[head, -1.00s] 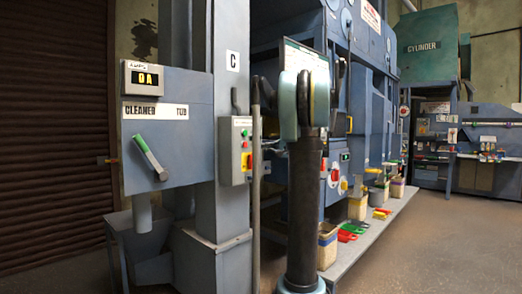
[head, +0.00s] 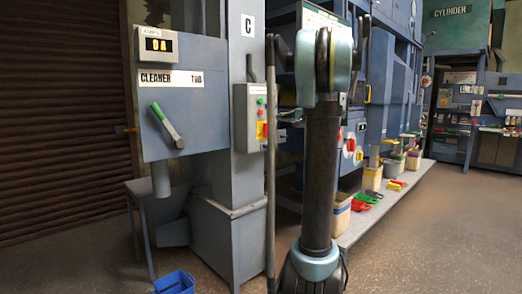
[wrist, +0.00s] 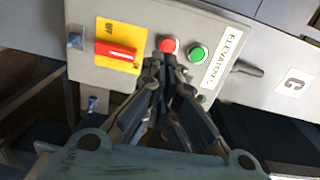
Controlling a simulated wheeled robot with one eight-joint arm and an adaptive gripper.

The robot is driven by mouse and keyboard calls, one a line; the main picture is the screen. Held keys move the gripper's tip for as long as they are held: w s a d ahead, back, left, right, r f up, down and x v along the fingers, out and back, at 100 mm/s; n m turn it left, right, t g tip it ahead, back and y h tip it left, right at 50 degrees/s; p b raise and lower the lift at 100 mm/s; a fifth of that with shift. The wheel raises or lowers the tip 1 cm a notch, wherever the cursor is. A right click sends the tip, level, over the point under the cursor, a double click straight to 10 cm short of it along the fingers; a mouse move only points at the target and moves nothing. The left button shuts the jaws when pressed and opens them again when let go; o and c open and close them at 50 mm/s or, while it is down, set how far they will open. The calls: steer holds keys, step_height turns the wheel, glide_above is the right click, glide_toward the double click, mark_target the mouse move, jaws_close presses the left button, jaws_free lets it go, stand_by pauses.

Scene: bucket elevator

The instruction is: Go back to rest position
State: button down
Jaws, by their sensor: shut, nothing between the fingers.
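My gripper (wrist: 165,72) is shut and empty in the wrist view. Its fingertips point at the grey elevator control box (wrist: 145,50), just below the red button (wrist: 168,45) and green button (wrist: 197,54). I cannot tell whether they touch it. A red rotary switch (wrist: 117,53) on a yellow plate lies left of the fingertips. In the head view my dark arm stands upright right of the control box (head: 246,118), and I cannot make out the gripper there.
The grey cleaner cabinet (head: 187,105) with a green-handled lever (head: 164,120) stands at the left. A blue bin (head: 174,283) sits on the floor below. A low platform (head: 398,200) with tubs and coloured scoops runs along the right. The floor at right is clear.

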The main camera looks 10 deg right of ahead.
steer(key=s+a+f+n+g+h, duration=0.1)
steer(key=s+a+f+n+g, duration=0.2)
steer(key=s+f, duration=0.4)
steer(key=s+a+f+n+g+h, duration=0.1)
steer(key=s+a+f+g, duration=0.1)
steer(key=s+a+f, duration=0.55)
steer(key=s+a+f+n+g+h, duration=0.1)
steer(key=s+a+f+n+g, duration=0.2)
steer(key=s, duration=0.6)
steer(key=s+d+f+n+g+h, duration=0.1)
steer(key=s+d+f+h, duration=0.3)
steer(key=s+f, duration=0.6)
steer(key=s+d+f+n+g+h, duration=0.2)
steer(key=s+d+f+h, duration=0.1)
steer(key=s+f, duration=0.8)
steer(key=s+d, duration=0.1)
steer(key=s, duration=0.2)
steer(key=shift+f+g+h, duration=0.15)
steer(key=shift+g+h, duration=0.15)
steer(key=shift+h, duration=0.1)
steer(key=shift+w+a+f, duration=0.1)
steer(key=shift+w+f, duration=0.1)
steer(key=shift+w, duration=0.2)
